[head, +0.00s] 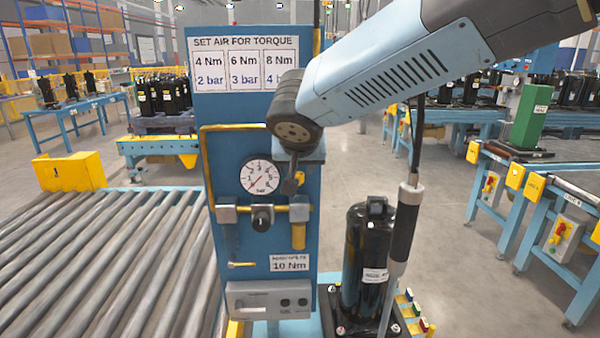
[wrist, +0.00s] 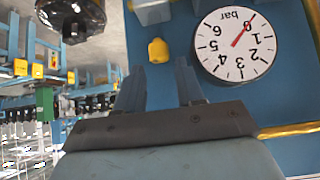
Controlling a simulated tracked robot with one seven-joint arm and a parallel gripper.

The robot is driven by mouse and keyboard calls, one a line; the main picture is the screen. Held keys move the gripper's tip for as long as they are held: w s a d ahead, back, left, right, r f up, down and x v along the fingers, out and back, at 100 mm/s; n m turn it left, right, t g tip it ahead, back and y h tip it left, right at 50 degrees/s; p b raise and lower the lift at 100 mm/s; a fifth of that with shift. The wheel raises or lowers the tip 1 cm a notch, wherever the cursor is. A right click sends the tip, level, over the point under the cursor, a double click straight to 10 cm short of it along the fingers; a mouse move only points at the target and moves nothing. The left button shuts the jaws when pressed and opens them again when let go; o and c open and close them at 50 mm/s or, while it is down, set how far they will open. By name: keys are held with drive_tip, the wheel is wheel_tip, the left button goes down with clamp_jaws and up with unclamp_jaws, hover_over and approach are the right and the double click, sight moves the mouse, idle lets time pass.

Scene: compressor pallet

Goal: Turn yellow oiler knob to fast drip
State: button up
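The yellow oiler knob (wrist: 158,50) shows in the wrist view, which is upside down. It sits beside a grey block (wrist: 154,10) on the blue panel, to the left of the round gauge (wrist: 237,44). My gripper (wrist: 160,66) is open, with its two fingers apart and nothing between them. The knob appears just beyond the fingertips, roughly centred in the gap; I cannot tell the remaining depth.
The gauge (head: 259,177) and a dark regulator knob (head: 263,218) are close on the left. Yellow pipe (head: 207,170) runs along the panel. A black compressor (head: 366,262) and a hanging tool (head: 405,222) stand to the right. A roller conveyor (head: 110,260) lies left.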

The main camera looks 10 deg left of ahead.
sight(299, 173)
drive_tip(key=shift+x, duration=1.95)
drive_tip(key=shift+d, duration=0.1)
clamp_jaws()
